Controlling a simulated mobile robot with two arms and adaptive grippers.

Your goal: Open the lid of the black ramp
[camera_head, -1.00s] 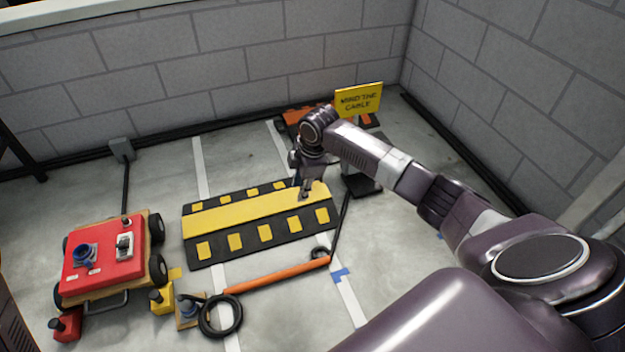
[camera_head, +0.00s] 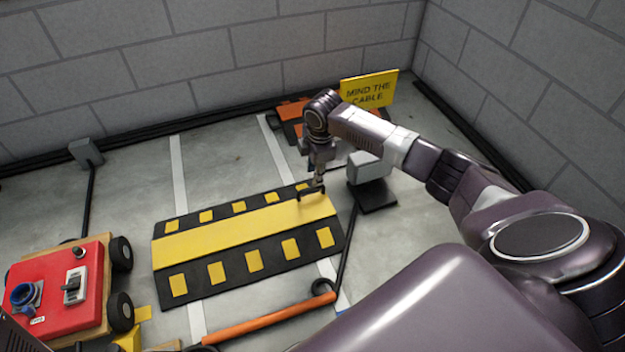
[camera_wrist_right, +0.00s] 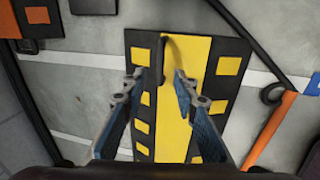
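The black ramp (camera_head: 250,265) with yellow squares lies flat on the floor. Its yellow lid (camera_head: 225,231) runs along the middle and lies shut. A small dark handle (camera_head: 311,193) stands at the lid's right end; the handle also shows in the right wrist view (camera_wrist_right: 164,55). My right gripper (camera_head: 318,183) is just above the handle, pointing down. In the right wrist view its two blue-backed fingers (camera_wrist_right: 159,76) are apart, with the handle's line between them and the yellow lid below. I cannot tell whether either finger touches the handle. My left gripper is out of view.
A red cart (camera_head: 55,290) stands at the left. An orange bar (camera_head: 265,320) lies in front of the ramp. A yellow sign (camera_head: 368,90) and a grey box on a black base (camera_head: 376,195) stand behind and right of the ramp. The floor behind the ramp is mostly clear.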

